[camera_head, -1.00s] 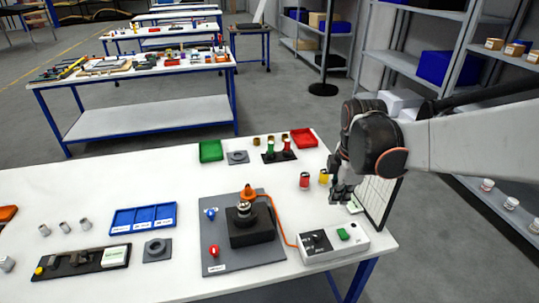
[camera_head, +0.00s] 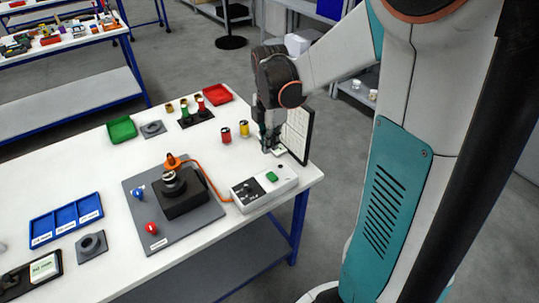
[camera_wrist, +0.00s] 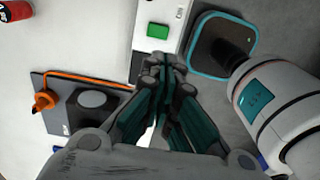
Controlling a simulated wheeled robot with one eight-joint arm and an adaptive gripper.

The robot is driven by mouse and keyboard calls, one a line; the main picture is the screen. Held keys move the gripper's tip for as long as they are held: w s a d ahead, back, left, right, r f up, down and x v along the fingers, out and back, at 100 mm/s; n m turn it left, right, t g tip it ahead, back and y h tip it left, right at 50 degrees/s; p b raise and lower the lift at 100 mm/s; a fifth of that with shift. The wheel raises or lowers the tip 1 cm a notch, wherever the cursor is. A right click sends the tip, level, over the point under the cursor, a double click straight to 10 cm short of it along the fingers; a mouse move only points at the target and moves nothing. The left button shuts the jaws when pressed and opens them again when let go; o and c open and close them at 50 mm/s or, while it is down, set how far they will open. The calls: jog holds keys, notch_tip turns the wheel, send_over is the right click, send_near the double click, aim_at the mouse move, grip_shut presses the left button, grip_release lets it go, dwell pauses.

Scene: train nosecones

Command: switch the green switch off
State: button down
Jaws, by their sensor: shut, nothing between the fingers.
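The green switch (camera_head: 272,176) sits on top of a white control box (camera_head: 250,193) near the right front corner of the table. It also shows in the wrist view (camera_wrist: 157,31), near the top middle. I cannot tell from its look whether it is on or off. My gripper (camera_head: 268,148) is above the table just behind the box in the head view. In the wrist view my gripper (camera_wrist: 163,62) has its fingertips together and empty, over the box and a little below the green switch. I see no clear contact with the switch.
An orange cable (camera_head: 212,185) runs from the box to a black block (camera_head: 180,205) on a grey plate (camera_head: 140,220). Red (camera_head: 226,135) and yellow (camera_head: 244,129) cylinders stand left of my gripper. A dark-framed panel (camera_head: 298,135) stands upright close on its right.

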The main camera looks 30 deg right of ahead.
aim_at(272, 177)
notch_tip(272, 177, down, 13)
jog(key=b, duration=0.4)
jog(key=shift+r, duration=0.1)
